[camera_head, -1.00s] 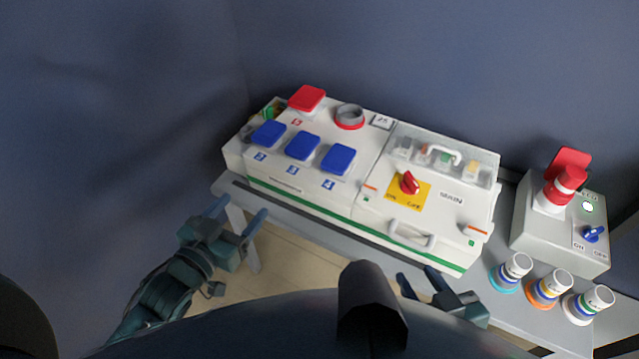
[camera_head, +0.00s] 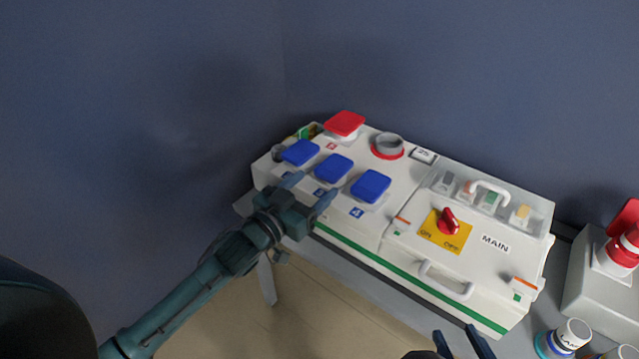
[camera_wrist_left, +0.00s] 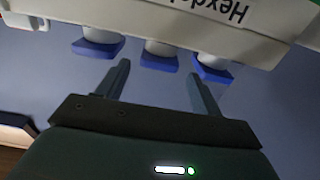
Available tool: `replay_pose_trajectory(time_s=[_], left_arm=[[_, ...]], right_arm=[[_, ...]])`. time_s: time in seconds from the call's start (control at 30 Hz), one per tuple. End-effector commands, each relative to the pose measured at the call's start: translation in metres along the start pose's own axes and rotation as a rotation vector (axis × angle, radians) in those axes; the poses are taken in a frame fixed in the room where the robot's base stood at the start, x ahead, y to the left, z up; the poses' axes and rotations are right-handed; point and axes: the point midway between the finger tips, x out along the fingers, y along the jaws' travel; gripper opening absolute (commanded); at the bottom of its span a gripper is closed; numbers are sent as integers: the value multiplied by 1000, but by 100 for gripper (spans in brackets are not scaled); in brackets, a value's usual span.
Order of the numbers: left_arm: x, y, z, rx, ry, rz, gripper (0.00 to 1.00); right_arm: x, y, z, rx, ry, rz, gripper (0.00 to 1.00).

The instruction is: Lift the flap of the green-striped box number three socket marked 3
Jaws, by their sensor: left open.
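The green-striped box (camera_head: 338,240) is a white box on the bench with a green line along its lower front. Its socket 3 has a closed blue flap (camera_head: 333,168), the middle of three blue flaps. My left gripper (camera_head: 308,192) is open and empty, its fingers in front of that flap and partly covering the number labels. In the left wrist view, which is upside down, the middle flap (camera_wrist_left: 160,58) shows between the fingertips, apart from them. My right gripper (camera_head: 460,342) shows only its two separated fingers at the bottom edge, with nothing between them.
Blue flaps (camera_head: 300,152) and (camera_head: 371,186) flank the middle one. A red flap (camera_head: 344,123) and a grey round socket (camera_head: 389,146) sit behind. To the right are a red MAIN switch (camera_head: 449,221) and a handle (camera_head: 446,281). A grey box (camera_head: 600,280) stands further right.

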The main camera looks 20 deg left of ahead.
Motion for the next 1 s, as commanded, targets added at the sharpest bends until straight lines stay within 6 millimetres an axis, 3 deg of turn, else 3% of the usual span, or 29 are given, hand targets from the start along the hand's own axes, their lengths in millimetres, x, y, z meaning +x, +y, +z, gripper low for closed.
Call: replay_pose_trajectory(time_s=[0.2,0.57,1.0], left_arm=[[25,0,0,1,1,1,66],[30,0,0,0,-1,0,66],[30,0,0,0,0,1,32]], right_arm=[[2,1,0,-10,34,6,36],[2,1,-2,-14,48,8,36],[3,0,-1,-13,42,5,36]])
